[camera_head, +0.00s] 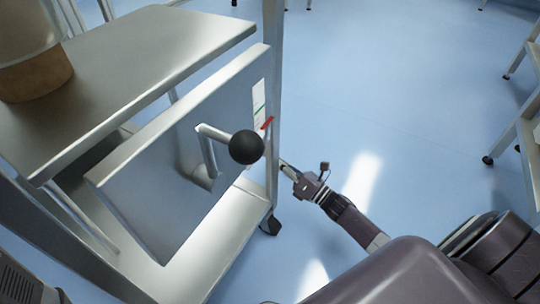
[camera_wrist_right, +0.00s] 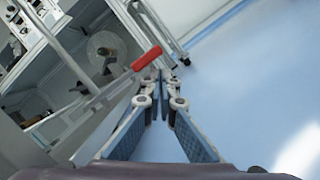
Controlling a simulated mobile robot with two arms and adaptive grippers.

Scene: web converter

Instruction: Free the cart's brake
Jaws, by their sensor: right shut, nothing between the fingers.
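The metal cart (camera_head: 215,268) fills the left of the head view. On its upright side panel (camera_head: 135,195) is a bent crank with a black ball knob (camera_head: 246,147). A small red lever (camera_head: 267,123) shows just behind the knob, beside the cart's post. In the right wrist view the red lever (camera_wrist_right: 147,58) lies just beyond my fingertips. My right gripper (camera_head: 285,164) is beside the post, below the lever in the head view. Its fingers (camera_wrist_right: 160,78) are shut with nothing between them. I cannot tell whether they touch the lever. My left gripper is not in view.
A brown-based cylinder (camera_head: 35,78) stands on the cart's top shelf (camera_head: 150,55). A black caster (camera_head: 270,225) is under the near corner. Another wheeled frame (camera_head: 528,120) stands at the right edge. The blue floor (camera_head: 410,90) between them is clear.

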